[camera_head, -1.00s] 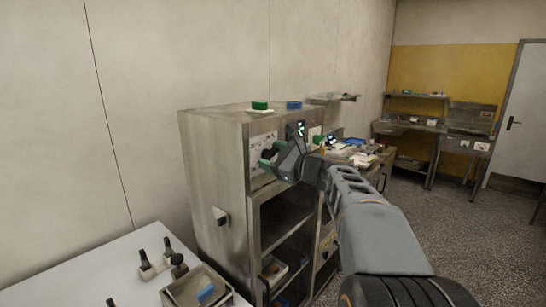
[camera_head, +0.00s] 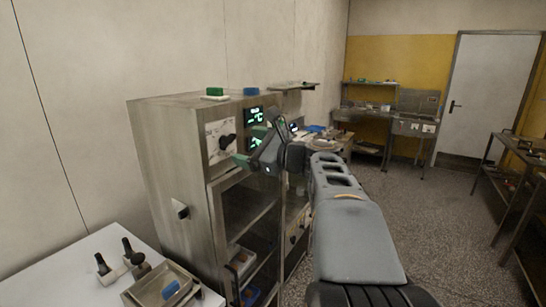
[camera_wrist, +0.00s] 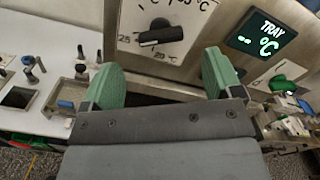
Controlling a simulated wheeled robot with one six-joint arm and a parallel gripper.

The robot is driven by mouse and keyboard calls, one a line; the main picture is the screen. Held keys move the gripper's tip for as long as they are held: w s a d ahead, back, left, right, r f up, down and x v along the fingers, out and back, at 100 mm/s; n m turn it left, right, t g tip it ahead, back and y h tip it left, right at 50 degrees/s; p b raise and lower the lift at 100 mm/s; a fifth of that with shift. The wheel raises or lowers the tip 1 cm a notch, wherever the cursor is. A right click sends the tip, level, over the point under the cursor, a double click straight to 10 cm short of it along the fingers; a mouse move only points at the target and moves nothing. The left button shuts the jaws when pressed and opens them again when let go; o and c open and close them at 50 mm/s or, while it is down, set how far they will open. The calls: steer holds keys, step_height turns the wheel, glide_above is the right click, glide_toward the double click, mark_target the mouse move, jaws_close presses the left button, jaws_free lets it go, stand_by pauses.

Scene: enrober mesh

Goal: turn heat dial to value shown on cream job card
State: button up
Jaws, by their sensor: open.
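The heat dial is a black knob (camera_wrist: 160,34) on a white scale plate (camera_wrist: 196,45), with marks such as 25 and 20 °C in the wrist view. Its bar lies nearly level, one end toward the 25 side. The knob (camera_head: 228,143) also shows on the steel cabinet front in the head view. My gripper (camera_wrist: 160,82) is open and empty, its green fingers apart below the knob and not around it. In the head view my gripper (camera_head: 252,152) is just right of the dial. I cannot make out a cream job card.
A lit TRAY display (camera_wrist: 262,36) shows dashes, right of the dial. The steel cabinet (camera_head: 165,165) has green and blue blocks on top and open shelves below. A white table (camera_head: 75,270) stands left; a cluttered bench (camera_head: 335,140) lies beyond.

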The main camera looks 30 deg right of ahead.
steer(key=b+v, duration=0.1)
steer(key=v, duration=0.6)
steer(key=shift+s, duration=0.3)
steer(key=shift+d, duration=0.1)
